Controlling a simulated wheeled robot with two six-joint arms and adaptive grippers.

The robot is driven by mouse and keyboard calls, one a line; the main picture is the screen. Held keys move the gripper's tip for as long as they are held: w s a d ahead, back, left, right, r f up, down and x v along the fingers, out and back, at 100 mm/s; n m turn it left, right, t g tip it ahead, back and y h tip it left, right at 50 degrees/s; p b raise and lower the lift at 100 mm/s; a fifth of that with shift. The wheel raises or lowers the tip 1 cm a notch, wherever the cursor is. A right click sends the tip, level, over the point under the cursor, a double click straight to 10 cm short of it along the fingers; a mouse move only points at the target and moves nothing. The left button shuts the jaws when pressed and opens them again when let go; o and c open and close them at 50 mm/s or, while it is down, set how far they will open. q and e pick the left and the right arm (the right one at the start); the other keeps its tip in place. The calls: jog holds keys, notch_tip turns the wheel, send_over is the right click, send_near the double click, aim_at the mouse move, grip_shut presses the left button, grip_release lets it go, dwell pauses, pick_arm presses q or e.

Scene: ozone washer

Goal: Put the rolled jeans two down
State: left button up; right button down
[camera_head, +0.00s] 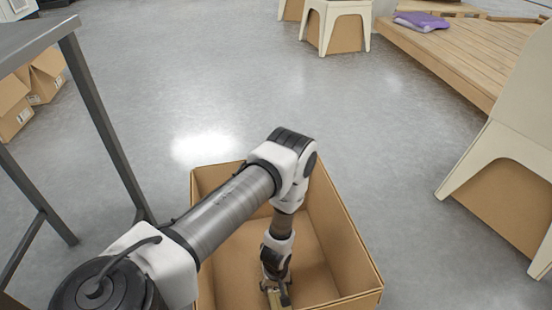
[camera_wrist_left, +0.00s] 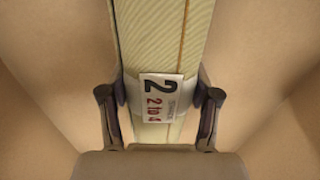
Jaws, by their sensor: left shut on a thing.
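My left gripper (camera_head: 278,293) reaches down into an open cardboard box (camera_head: 340,235) in the head view. In the left wrist view the left gripper (camera_wrist_left: 160,112) is shut on the rolled jeans (camera_wrist_left: 160,45), a pale yellow-green striped roll with a stitched seam. Box walls surround the roll in that view. I cannot tell whether the roll touches the box floor. In the head view the arm hides most of the roll. My right gripper is not in view.
A dark metal table frame (camera_head: 105,125) stands at the left. Cardboard boxes (camera_head: 42,78) lie behind it. A wooden platform (camera_head: 470,50) with a folded purple cloth (camera_head: 421,21) is at the back right. Cream stools (camera_head: 500,165) stand at the right. The grey floor between is clear.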

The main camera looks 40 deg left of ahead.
pick_arm(q)
jog(key=o, duration=1.5)
jog(key=shift+f, duration=0.1)
jog(key=shift+c, duration=0.2)
jog(key=shift+r+p, duration=0.35)
notch_tip(320, 180, up, 11)
jog(key=p, duration=0.6)
jog(key=shift+r, duration=0.35)
